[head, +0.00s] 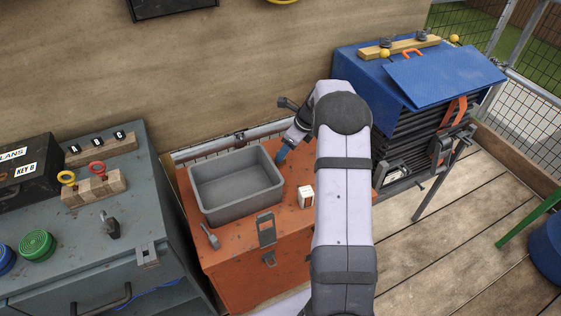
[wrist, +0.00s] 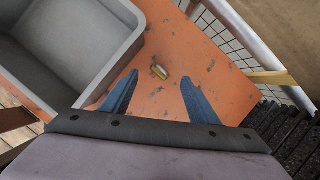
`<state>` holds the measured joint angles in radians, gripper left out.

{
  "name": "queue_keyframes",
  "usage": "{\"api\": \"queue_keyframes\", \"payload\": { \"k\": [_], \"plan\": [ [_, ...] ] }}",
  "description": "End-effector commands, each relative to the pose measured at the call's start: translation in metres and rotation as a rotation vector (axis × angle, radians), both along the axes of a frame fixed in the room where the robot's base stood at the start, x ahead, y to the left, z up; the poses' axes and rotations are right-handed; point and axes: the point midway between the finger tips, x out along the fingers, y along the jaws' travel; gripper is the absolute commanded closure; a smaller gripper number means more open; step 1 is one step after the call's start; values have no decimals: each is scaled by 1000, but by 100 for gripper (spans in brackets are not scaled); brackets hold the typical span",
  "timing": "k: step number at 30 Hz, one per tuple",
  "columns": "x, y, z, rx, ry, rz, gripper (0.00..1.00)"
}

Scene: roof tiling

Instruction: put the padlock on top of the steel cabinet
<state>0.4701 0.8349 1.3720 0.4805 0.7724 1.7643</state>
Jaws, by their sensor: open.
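The padlock (wrist: 158,71), a small brass-coloured piece with a greyish end, lies on the orange chest (wrist: 190,45) in the wrist view. It lies ahead of and between the blue fingers of my gripper (wrist: 160,92), apart from both. My gripper is open and empty. In the head view, my gripper (head: 281,155) is over the back right of the orange chest (head: 225,265), right of the grey bin; I cannot make out the padlock there. The steel cabinet (head: 60,255), blue-grey, stands at the left of the head view.
A grey open bin (head: 235,205) stands on the chest beside my gripper. A small white box (head: 305,197) and a grey tool (head: 209,236) are also on it. The cabinet top holds key blocks (head: 93,190), a black case (head: 25,170), coils and a small dark item (head: 110,226).

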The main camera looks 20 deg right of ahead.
Motion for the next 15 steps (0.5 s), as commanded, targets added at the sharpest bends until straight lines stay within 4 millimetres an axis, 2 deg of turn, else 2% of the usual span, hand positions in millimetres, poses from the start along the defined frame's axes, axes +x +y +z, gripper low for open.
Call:
{"api": "queue_keyframes", "payload": {
  "k": [12,15],
  "plan": [
    [15,9,-41,-1,2,2,45],
    [17,10,-46,-2,1,2,45]
  ]
}}
